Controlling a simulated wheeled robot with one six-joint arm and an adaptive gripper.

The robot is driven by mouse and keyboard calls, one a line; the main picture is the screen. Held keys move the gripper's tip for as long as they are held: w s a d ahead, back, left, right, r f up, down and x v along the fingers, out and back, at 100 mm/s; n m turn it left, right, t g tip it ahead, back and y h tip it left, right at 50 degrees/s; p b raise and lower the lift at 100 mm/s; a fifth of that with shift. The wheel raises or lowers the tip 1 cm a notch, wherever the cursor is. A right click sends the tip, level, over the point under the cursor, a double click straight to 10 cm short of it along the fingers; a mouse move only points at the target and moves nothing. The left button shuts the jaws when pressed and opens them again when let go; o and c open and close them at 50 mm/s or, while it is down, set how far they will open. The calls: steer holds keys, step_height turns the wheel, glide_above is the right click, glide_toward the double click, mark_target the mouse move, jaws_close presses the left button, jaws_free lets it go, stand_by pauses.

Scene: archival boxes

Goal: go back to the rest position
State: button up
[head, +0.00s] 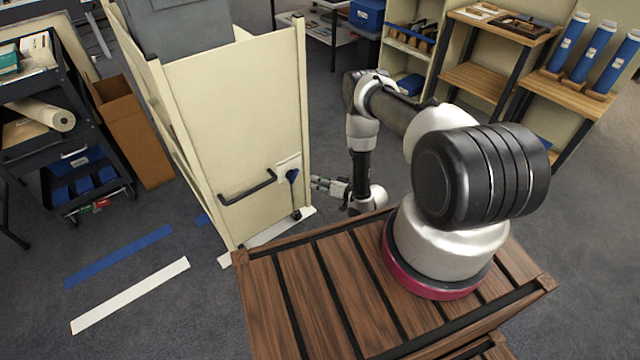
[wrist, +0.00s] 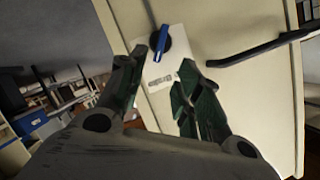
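My gripper (head: 330,187) is at the end of my lowered arm, to the right of a cream cabinet end panel (head: 235,115). In the wrist view my gripper (wrist: 165,92) has its two dark green fingers spread apart, with nothing between them. Beyond the fingers is a blue lever handle (wrist: 161,42) on a round black base and a pale plate. The lever (head: 292,176) also shows in the head view, hanging down from its plate. I cannot tell whether a fingertip touches the panel.
A black bar handle (head: 247,189) juts from the panel. A dark cart (head: 65,130) and a brown open box (head: 130,130) stand left. Shelves with blue tubes (head: 595,55) stand at the right. Blue tape (head: 118,256) and white tape (head: 130,295) mark open carpet at front left.

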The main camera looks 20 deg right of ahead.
stand_by(0.4)
steer(key=s+d+f+n+g+h, duration=0.2)
steer(key=s+d+f+g+h, duration=0.15)
steer(key=s+f+g, duration=0.55)
steer(key=s+d+r+g+h, duration=0.1)
steer(key=s+d+r+h, duration=0.1)
steer(key=s+d, duration=0.25)
steer(key=s+d+r+g+h, duration=0.1)
steer(key=s+d+r+g, duration=0.15)
steer(key=r, duration=1.55)
steer(key=s+d+r+g+h, duration=0.2)
steer(key=d+r+g, duration=0.1)
steer(key=r, duration=1.5)
steer(key=s+a+r+t, duration=0.2)
steer(key=s+r, duration=0.3)
steer(key=r, duration=0.7)
steer(key=s+a+r+t, duration=0.2)
steer(key=s+r, duration=0.4)
steer(key=r, duration=0.6)
steer(key=s+a+r+t, duration=0.1)
steer(key=s+r+t, duration=0.2)
steer(key=r, duration=0.8)
steer(key=shift+s+a+r+m+t+y, duration=0.35)
steer(key=shift+s+a+r+y, duration=0.1)
steer(key=shift+s, duration=0.75)
